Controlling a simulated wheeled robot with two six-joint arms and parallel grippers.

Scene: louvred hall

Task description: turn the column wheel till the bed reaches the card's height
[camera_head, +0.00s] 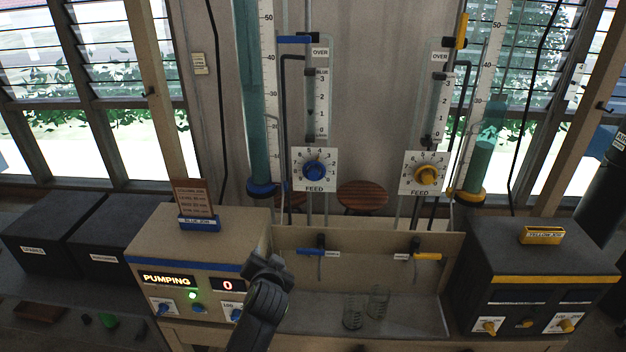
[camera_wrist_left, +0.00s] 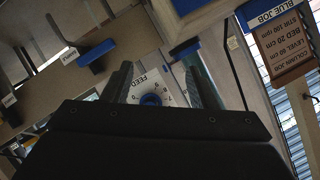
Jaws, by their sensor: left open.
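The left column (camera_head: 256,95) is a tall tube with teal contents beside a scale; a blue wheel-like collar (camera_head: 262,189) rings its foot. I cannot make out the bed's top edge. The brown job card (camera_head: 193,197) stands on the blue-job box; in the left wrist view the card (camera_wrist_left: 283,45) is upside down and reads bed 20 cm. A blue feed knob (camera_head: 314,170) sits on a white dial, seen between my fingers in the left wrist view. My left gripper (camera_head: 264,262) is open and empty, in front of the box's right side. My right gripper is not in view.
The blue-job box (camera_head: 160,235) shows PUMPING and 0, with a green light. A yellow-job box (camera_head: 545,262) stands right, below the right column (camera_head: 480,160). Two glass beakers (camera_head: 366,308) stand in the middle tray. Small blue (camera_head: 310,251) and yellow taps (camera_head: 427,256) project above it.

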